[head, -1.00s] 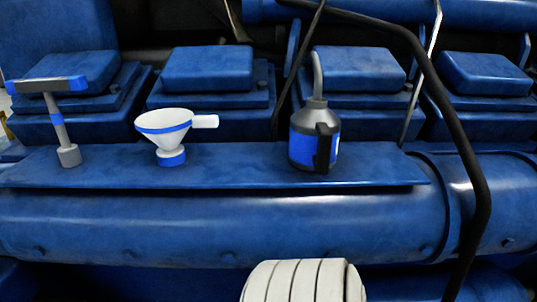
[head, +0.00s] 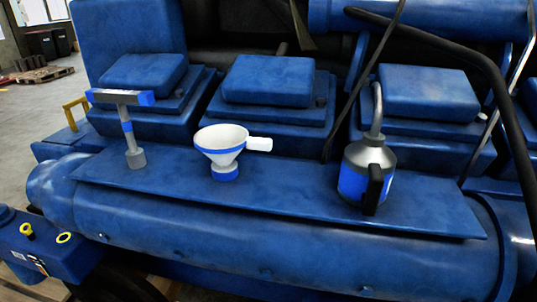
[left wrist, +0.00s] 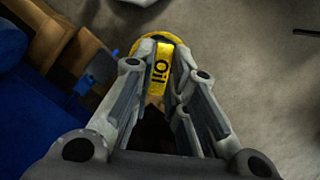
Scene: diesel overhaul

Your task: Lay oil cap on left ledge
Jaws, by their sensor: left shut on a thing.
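In the left wrist view a yellow oil cap (left wrist: 161,66) with dark "oil" lettering sits between the fingers of my left gripper (left wrist: 165,76). The gripper is shut on it, and the fingers cover its sides. The cap is in the air, with floor and a blue part far below. My left gripper does not show in the head view. A long flat blue ledge (head: 285,190) runs along the engine there, holding a T-handled tool (head: 127,125), a white and blue funnel (head: 222,150) and an oil can (head: 367,168). My right gripper is in neither view.
A blue housing (head: 45,245) with two yellow-ringed fittings stands at the lower left. Blue raised covers (head: 268,82) rise behind the ledge. A black hose (head: 480,65) crosses at the right. Bare ledge lies between the tools. Open floor (head: 35,120) shows at far left.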

